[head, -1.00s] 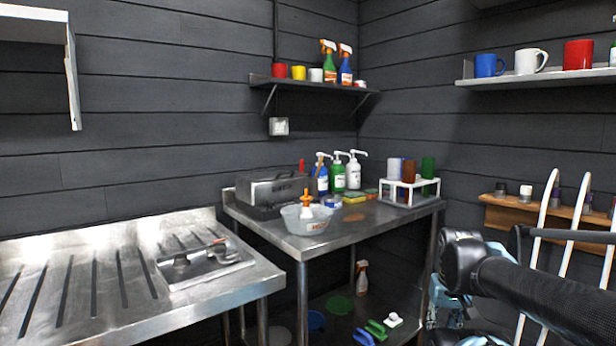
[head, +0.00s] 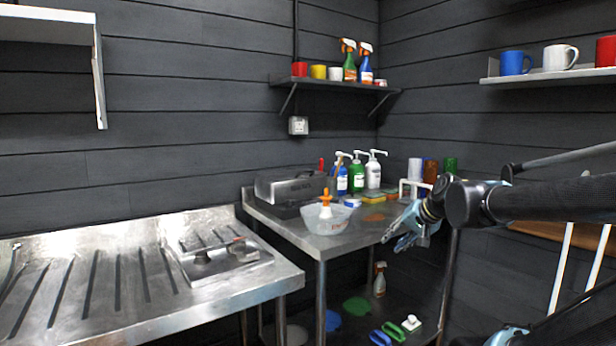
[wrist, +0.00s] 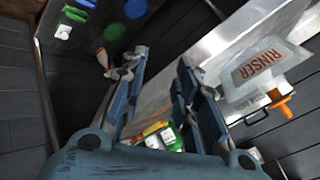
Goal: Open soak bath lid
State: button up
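The soak bath (head: 290,188) is a grey metal box with dark lettering on its front. It stands at the back left of the steel table (head: 345,245) in the head view, and its lid looks closed. My gripper (head: 394,238) is in front of the table's right side, to the right of the soak bath and well apart from it. In the wrist view its two blue fingers (wrist: 162,58) are spread with nothing held between them.
A clear rinser tub (head: 328,219) with an orange-topped bottle stands in front of the soak bath. Pump bottles (head: 357,174) stand to its right, and a white rack (head: 412,187) is farther right. A steel drainboard (head: 110,290) is at left.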

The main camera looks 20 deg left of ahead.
aim_at(308, 172)
jog(key=w+a+r+m+t+y, duration=0.2)
jog(key=w+a+r+m+y, duration=0.1)
jog(key=w+a+r, duration=0.55)
jog(key=w+a+r+m+t+y, duration=0.25)
jog(key=w+a+r, duration=0.25)
jog(key=a+r, duration=0.6)
jog(key=shift+m+g, duration=0.45)
jog(key=x, duration=0.6)
jog(key=f+x, duration=0.1)
jog(key=x, duration=0.6)
jog(key=s+x, duration=0.1)
jog(key=x, duration=0.5)
jog(key=shift+w+a+f, duration=0.15)
jog(key=shift+a+f, duration=0.05)
jog(key=shift+a, duration=0.15)
jog(key=shift+c, duration=0.3)
grip_shut()
